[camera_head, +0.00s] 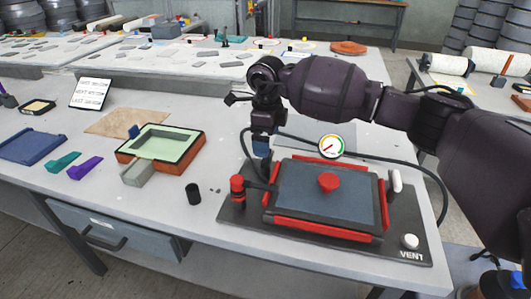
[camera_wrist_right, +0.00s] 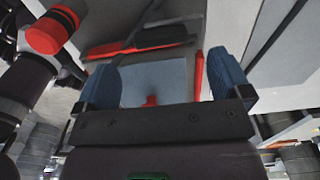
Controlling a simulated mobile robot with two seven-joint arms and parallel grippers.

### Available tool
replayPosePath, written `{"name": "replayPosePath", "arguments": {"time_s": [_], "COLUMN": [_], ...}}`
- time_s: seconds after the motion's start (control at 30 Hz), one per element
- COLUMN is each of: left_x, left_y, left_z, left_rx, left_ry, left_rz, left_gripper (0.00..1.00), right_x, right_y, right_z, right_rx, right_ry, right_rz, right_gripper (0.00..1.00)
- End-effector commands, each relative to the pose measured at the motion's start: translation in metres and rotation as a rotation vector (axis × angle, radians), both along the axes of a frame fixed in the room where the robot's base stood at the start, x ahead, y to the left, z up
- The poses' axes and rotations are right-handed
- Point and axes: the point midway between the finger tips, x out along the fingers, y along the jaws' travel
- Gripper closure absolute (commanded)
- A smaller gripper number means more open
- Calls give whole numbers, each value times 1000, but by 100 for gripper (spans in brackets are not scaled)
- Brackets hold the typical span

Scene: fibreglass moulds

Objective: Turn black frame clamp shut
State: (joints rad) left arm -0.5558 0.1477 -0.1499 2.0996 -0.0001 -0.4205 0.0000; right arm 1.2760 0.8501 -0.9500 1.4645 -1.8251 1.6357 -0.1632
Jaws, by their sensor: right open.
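A vacuum press with a red-edged black frame (camera_head: 328,232) lies flat on the table, with a red knob (camera_head: 329,182) on its blue-grey sheet. At its left edge stands a black clamp post with a red cap (camera_head: 237,188). A dark lever reaches from it toward the frame; I cannot tell whether it presses on it. In the right wrist view the red cap (camera_wrist_right: 55,30) seems to show at upper left. My right gripper (camera_head: 262,147) hangs above the frame's far left corner, apart from the post. Its blue fingers (camera_wrist_right: 165,82) are spread, with nothing between them. My left gripper is out of view.
A round gauge (camera_head: 331,146), a white handle (camera_head: 396,180) and a white vent button (camera_head: 410,241) are around the press. A black hose curves along its far side. A small black cylinder (camera_head: 193,194) and an orange mould (camera_head: 196,153) stand to the left.

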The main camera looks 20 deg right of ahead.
Motion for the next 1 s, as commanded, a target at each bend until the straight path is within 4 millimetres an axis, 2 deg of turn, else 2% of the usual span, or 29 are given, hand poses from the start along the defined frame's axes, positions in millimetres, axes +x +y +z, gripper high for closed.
{"name": "replayPosePath", "arguments": {"time_s": [0.03,0.1,0.3,0.73,0.77,1.0], "left_x": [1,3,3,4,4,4], "left_y": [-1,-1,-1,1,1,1], "left_z": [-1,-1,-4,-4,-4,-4], "left_rx": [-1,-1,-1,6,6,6], "left_ry": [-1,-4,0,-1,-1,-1], "left_rz": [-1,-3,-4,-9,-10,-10], "left_gripper": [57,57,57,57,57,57], "right_x": [0,0,0,0,0,0], "right_y": [0,0,1,0,0,0], "right_z": [-12,-23,-45,-51,-51,-51], "right_rx": [1,1,2,0,0,1], "right_ry": [5,4,2,-1,-1,-1], "right_rz": [0,0,0,0,0,0], "right_gripper": [4,4,4,4,6,43]}}
